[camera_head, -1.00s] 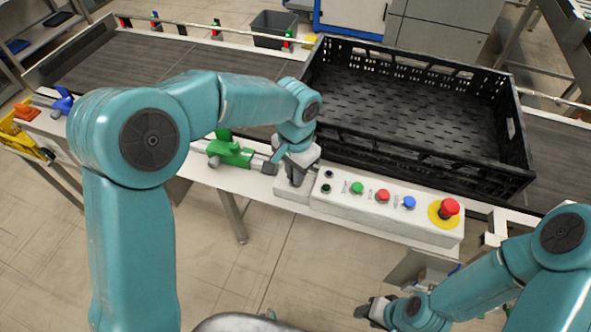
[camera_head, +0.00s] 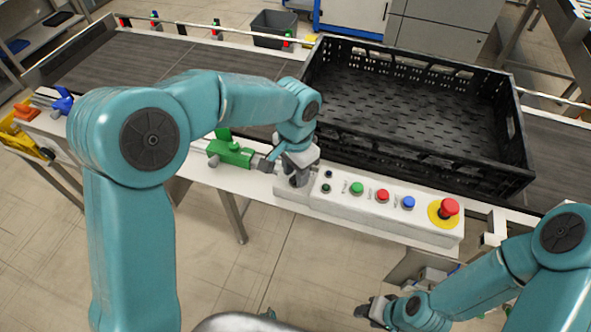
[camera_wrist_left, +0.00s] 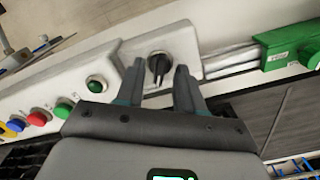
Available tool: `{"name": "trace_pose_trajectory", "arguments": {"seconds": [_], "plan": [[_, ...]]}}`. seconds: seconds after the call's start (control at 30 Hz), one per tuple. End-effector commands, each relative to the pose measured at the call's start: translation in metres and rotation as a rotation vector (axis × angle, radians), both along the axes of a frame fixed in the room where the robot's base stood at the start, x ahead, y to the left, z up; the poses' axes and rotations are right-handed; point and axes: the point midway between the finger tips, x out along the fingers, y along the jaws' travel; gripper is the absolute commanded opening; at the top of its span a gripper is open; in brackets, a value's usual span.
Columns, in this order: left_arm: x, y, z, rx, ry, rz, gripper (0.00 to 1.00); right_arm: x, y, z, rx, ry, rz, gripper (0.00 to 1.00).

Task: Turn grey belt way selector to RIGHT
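The belt way selector (camera_wrist_left: 159,64) is a dark rotary knob on a pale box, seen in the left wrist view with its grip bar roughly upright in the picture. My left gripper (camera_wrist_left: 160,69) is open, with one finger on each side of the knob. Small gaps seem to show between fingers and knob; contact cannot be told. In the head view my left gripper (camera_head: 298,178) points down at the left end of the control panel and hides the knob. My right gripper (camera_head: 371,309) hangs low in front of the panel, away from it.
The control panel (camera_head: 340,205) carries green, red and blue buttons and a red emergency stop (camera_head: 449,208) on yellow. A green clamp (camera_head: 230,153) sits left of my left gripper. A large black crate (camera_head: 420,163) stands on the conveyor (camera_head: 120,62) behind.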

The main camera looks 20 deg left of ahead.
Motion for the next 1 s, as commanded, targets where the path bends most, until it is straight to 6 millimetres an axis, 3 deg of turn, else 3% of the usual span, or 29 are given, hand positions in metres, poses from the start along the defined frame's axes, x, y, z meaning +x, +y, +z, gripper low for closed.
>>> {"name": "trace_pose_trajectory", "arguments": {"seconds": [0.27,0.37,0.8,1.0], "plan": [[0.000,0.000,0.007,0.000,-0.001,0.000,0.37,0.000,0.000,-0.001,0.000,0.000,0.000,0.43],[0.001,0.000,0.023,0.000,-0.004,0.000,0.37,0.000,0.000,-0.002,0.000,0.000,0.000,0.43],[0.000,0.000,0.134,-0.001,-0.003,0.000,0.37,0.000,0.000,0.001,0.000,0.000,0.000,0.43],[0.000,0.000,0.159,0.000,0.000,0.000,0.37,0.000,0.000,0.003,0.000,0.000,0.000,0.43]]}}
